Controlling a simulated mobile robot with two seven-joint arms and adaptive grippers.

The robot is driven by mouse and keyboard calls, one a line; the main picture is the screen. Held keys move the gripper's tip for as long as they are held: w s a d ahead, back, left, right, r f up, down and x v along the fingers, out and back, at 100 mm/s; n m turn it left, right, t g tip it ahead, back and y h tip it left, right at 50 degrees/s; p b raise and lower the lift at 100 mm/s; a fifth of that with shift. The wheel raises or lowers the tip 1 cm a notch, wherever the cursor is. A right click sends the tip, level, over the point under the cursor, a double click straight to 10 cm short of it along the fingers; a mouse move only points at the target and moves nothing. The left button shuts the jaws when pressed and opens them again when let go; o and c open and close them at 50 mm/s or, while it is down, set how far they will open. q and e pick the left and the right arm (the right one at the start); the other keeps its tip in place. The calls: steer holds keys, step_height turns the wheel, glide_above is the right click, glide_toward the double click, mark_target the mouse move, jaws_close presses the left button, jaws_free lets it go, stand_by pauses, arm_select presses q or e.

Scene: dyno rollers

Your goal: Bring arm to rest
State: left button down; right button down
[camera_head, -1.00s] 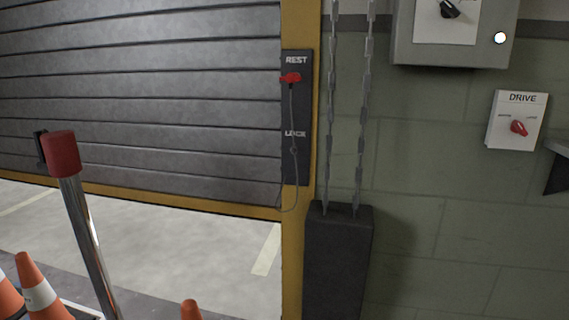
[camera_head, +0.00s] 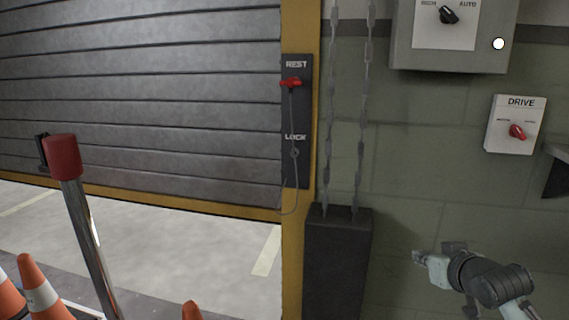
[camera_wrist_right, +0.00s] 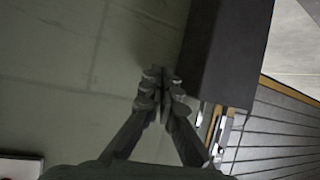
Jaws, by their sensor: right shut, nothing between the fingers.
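My right gripper (camera_head: 418,257) is in the lower right of the head view, in front of the green block wall. Its forearm comes in from the bottom right edge and it points left, toward the black box under the chains. In the right wrist view its fingers (camera_wrist_right: 162,78) are together with nothing between them. The fingers show against the wall, just beside the dark box. How far they are from the wall I cannot tell. My left gripper is out of view.
The black chain box (camera_head: 338,262) stands beside the yellow door post (camera_head: 297,240). A red handle (camera_head: 291,83) sits at REST on a dark plate. A DRIVE switch (camera_head: 515,124) and grey control box (camera_head: 455,58) are on the wall. A red-topped post (camera_head: 62,157) and cones (camera_head: 40,290) are left.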

steer(key=s+a+f+g, duration=0.1)
steer(key=s+f+g, duration=0.1)
steer(key=s+f, duration=0.55)
steer(key=s+f+g, duration=0.2)
steer(key=s+f, duration=0.2)
steer(key=f, duration=0.6)
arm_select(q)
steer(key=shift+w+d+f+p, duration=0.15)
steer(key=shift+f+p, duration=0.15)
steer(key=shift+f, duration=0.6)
arm_select(e)
steer(key=s+a+f+g, duration=0.1)
steer(key=s+f+g, duration=0.1)
steer(key=s+f, duration=0.5)
steer(key=s+a+f+g+h, duration=0.1)
steer(key=s+f+g, duration=0.2)
steer(key=s, duration=0.9)
step_height(320, 180, down, 4)
steer(key=shift+s+r+n+h, duration=0.1)
steer(key=shift+s+n+h, duration=0.2)
steer(key=shift+n, duration=0.1)
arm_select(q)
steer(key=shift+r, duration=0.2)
arm_select(e)
steer(key=shift+a, duration=0.1)
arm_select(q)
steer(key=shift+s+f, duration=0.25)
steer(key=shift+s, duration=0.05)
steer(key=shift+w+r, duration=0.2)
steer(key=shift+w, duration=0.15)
